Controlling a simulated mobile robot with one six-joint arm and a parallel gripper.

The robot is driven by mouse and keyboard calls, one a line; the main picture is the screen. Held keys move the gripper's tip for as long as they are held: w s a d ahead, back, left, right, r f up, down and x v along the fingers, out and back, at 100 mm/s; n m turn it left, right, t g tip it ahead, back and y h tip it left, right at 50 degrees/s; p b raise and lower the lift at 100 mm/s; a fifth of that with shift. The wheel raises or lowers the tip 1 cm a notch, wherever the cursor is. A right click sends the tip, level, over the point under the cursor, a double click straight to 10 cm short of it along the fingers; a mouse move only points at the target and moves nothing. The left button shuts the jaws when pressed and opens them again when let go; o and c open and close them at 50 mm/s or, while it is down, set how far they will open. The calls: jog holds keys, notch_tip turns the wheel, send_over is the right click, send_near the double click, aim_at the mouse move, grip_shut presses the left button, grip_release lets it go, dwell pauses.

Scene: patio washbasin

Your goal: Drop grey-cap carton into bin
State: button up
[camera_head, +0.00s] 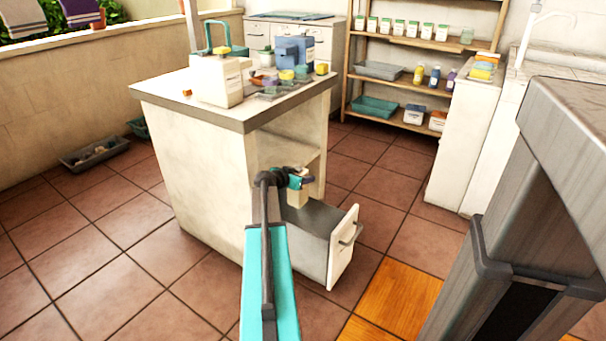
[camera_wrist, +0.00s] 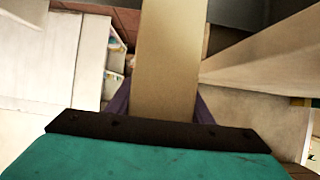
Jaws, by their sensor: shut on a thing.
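My gripper (camera_head: 301,181) is over the open pull-out drawer (camera_head: 318,232) of the white island, in front of its open shelf space. It is shut on a beige carton (camera_head: 297,196), which hangs down just above or into the drawer's mouth; I cannot tell which. In the wrist view the carton (camera_wrist: 165,60) is a plain tan face between the purple fingers of the gripper (camera_wrist: 163,105). Its cap cannot be made out in either view. The drawer is grey inside with a white front and a handle. No other bin is clearly identifiable.
The island top (camera_head: 160,90) holds a white jug, blue containers and several small items. A shelf rack (camera_head: 400,85) with cartons and bottles stands behind. A grey tray (camera_head: 95,153) lies on the floor at left. Tiled floor right of the drawer is clear.

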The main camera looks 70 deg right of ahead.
jog(key=shift+f, duration=1.45)
jog(key=o, duration=1.1)
jog(key=shift+a, duration=0.1)
jog(key=p+v, duration=0.2)
jog(key=v, duration=1.1)
jog(key=shift+a+r, duration=0.2)
jog(key=shift+a, duration=0.1)
jog(key=shift+s, duration=0.1)
